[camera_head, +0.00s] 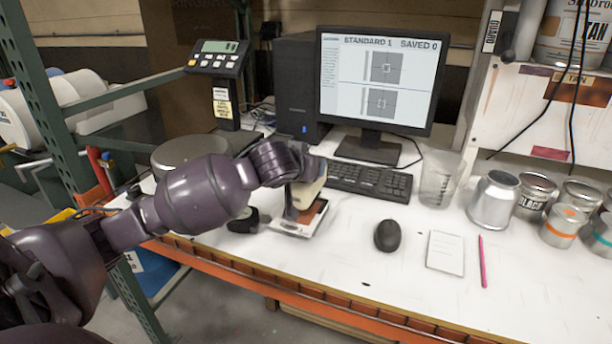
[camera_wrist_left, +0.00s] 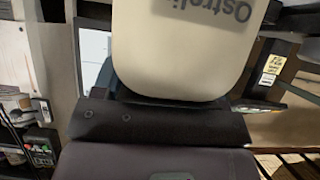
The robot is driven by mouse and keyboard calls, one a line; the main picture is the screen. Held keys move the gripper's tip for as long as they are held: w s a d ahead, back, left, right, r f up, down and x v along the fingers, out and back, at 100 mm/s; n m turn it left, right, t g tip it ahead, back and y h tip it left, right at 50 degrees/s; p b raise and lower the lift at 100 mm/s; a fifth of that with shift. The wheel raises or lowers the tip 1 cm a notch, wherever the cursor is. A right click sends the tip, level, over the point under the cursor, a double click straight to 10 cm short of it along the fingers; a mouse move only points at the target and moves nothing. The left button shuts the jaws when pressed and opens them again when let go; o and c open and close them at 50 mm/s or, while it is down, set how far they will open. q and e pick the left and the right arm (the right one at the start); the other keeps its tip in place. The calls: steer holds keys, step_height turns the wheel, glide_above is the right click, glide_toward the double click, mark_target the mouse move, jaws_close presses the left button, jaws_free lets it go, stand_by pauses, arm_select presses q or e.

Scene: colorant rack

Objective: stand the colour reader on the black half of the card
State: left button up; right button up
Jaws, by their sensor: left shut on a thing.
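The card (camera_head: 287,229) lies on the bench directly below the reader; a white edge and a reddish-brown area show. The reader and gripper hide much of the card, so its black half cannot be made out. I cannot tell whether the reader touches the card. My right gripper is not in view.
A black mouse (camera_head: 388,236), a white notepad (camera_head: 446,252) and a pink pencil (camera_head: 482,262) lie to the right. The keyboard (camera_head: 369,181) and monitor (camera_head: 376,85) stand behind. Several cans fill the right side.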

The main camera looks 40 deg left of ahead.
arm_select(q)
step_height(320, 180, down, 2)
steer(key=shift+f, duration=0.1)
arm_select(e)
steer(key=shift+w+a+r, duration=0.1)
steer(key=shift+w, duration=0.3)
arm_select(q)
steer(key=shift+f, duration=0.15)
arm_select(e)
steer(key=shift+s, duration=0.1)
arm_select(q)
steer(key=o, duration=1.3)
steer(key=shift+o, duration=0.2)
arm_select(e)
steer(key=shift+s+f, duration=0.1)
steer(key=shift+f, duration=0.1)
